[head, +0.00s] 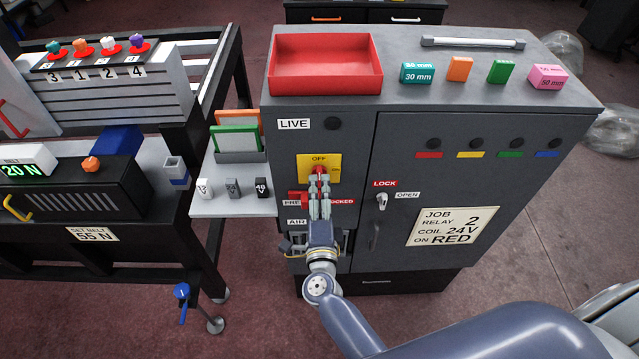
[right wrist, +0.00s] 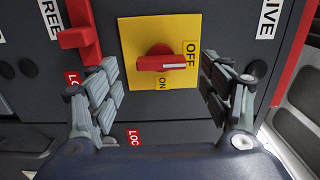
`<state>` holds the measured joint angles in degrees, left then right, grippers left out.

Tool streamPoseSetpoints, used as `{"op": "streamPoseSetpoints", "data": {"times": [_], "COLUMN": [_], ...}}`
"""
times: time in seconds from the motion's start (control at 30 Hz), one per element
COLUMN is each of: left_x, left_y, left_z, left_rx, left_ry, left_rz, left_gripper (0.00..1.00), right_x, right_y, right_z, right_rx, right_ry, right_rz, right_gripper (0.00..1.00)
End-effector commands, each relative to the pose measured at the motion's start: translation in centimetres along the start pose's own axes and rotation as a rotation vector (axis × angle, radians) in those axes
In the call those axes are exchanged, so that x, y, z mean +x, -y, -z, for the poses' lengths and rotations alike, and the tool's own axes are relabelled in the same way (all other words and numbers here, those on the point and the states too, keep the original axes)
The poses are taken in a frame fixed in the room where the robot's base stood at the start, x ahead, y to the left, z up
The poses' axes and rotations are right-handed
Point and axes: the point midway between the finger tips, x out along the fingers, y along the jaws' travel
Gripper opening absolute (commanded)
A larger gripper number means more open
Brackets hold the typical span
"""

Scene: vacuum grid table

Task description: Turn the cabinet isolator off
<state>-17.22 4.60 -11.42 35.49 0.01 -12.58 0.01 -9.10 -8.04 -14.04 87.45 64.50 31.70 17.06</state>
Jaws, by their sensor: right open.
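The cabinet isolator is a red rotary handle (right wrist: 160,64) on a yellow plate (head: 305,166) on the cabinet's left door. In the right wrist view its white mark points right, toward the side with OFF; ON is at the plate's lower edge. My right gripper (head: 320,180) is in front of the plate and partly hides the handle in the head view. In the right wrist view the gripper (right wrist: 160,85) is open, its fingers wide apart on either side of the handle and empty. I see no contact with the handle. My left gripper is not in view.
A red slide (head: 298,199) marked FREE and LOCKED sits just below the plate. A door handle (head: 381,201) marked LOCK and OPEN is to the right. A red tray (head: 326,91) and several blocks are on the cabinet top. A side shelf (head: 232,207) holds small relays.

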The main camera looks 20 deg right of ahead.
Motion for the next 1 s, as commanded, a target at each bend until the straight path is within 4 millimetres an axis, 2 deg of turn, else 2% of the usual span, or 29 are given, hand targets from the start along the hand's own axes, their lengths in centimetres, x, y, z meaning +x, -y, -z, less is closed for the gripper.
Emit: {"op": "streamPoseSetpoints", "data": {"times": [0.03,0.2,0.4,0.57,1.0], "left_x": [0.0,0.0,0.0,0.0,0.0], "left_y": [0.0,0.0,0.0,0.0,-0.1], "left_z": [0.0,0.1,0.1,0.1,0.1], "left_rx": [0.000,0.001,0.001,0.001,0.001], "left_ry": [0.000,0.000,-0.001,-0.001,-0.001], "left_rz": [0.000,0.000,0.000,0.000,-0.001], "left_gripper": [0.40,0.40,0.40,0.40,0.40], "right_x": [-1.2,-4.6,-7.1,-7.7,-7.7], "right_y": [-0.1,-0.1,-0.1,0.0,0.0], "right_z": [0.0,0.0,0.0,0.0,0.0], "right_rx": [0.001,0.000,-0.001,0.001,0.000], "right_ry": [0.000,0.000,-0.001,-0.001,0.000], "right_rz": [-0.004,-0.003,-0.001,-0.001,0.000], "right_gripper": [0.72,0.72,0.72,0.72,0.72]}}
